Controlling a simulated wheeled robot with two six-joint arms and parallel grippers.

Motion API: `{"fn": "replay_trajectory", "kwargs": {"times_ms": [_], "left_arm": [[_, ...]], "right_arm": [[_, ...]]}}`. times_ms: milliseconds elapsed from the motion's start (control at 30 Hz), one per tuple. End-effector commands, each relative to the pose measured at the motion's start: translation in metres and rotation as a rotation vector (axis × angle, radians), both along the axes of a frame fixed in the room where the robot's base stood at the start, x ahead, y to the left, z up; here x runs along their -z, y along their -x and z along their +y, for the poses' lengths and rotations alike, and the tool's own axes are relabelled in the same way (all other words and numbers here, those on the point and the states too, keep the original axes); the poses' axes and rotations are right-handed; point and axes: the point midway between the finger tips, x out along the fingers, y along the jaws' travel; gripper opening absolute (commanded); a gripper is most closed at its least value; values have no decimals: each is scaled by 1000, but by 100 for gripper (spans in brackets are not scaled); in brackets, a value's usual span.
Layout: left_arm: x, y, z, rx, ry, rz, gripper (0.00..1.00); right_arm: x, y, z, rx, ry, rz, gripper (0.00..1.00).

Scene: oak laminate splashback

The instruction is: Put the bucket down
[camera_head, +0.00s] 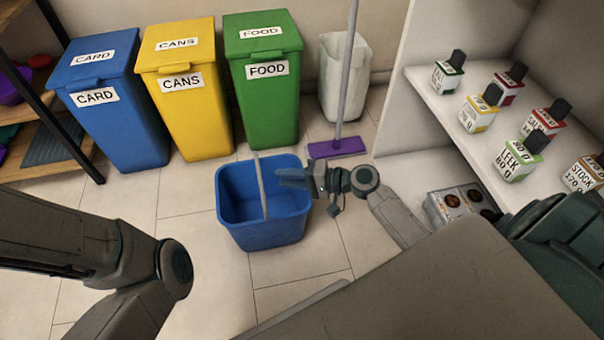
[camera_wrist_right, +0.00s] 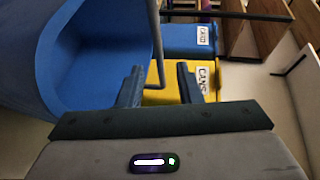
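The blue bucket (camera_head: 262,235) is upright in the middle of the head view and appears to rest on the tiled floor. Its thin grey handle (camera_head: 261,185) runs across above its opening. My right gripper (camera_head: 282,178) is over the bucket's right rim, pointing left at the handle. In the right wrist view, the two fingers (camera_wrist_right: 159,84) are apart. The handle (camera_wrist_right: 157,45) shows in the gap between them, not visibly pinched, and the bucket (camera_wrist_right: 85,65) fills the left side. Only the arm of my left side shows; its gripper is out of view.
Blue card (camera_head: 115,125), yellow cans (camera_head: 190,115) and green food (camera_head: 268,110) bins line the wall. A purple mop (camera_head: 338,147) and a white bin (camera_head: 345,85) stand behind the bucket. A shelf (camera_head: 430,100) with several cartons is right. Floor left of the bucket is clear.

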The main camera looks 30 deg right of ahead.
Motion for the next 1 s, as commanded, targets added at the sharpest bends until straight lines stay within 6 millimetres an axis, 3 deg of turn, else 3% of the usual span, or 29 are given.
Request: {"fn": "replay_trajectory", "kwargs": {"times_ms": [100,300,767,867,967,1000], "left_arm": [[-7,2,0,-2,2,-10,36],[-10,2,0,-2,3,-15,36],[-9,1,0,-8,0,-11,36],[-8,-5,0,-21,-5,12,36],[-3,-17,-2,-48,-20,59,36],[0,-23,-2,-63,-30,85,36]], "right_arm": [[-4,14,-16,-1,4,3,32],[-8,25,-30,0,1,1,32],[-11,25,-31,10,7,-12,32],[-23,17,-29,52,46,-60,32],[-53,2,-26,151,126,-176,32],[-73,-6,-26,211,171,-247,32]]}}
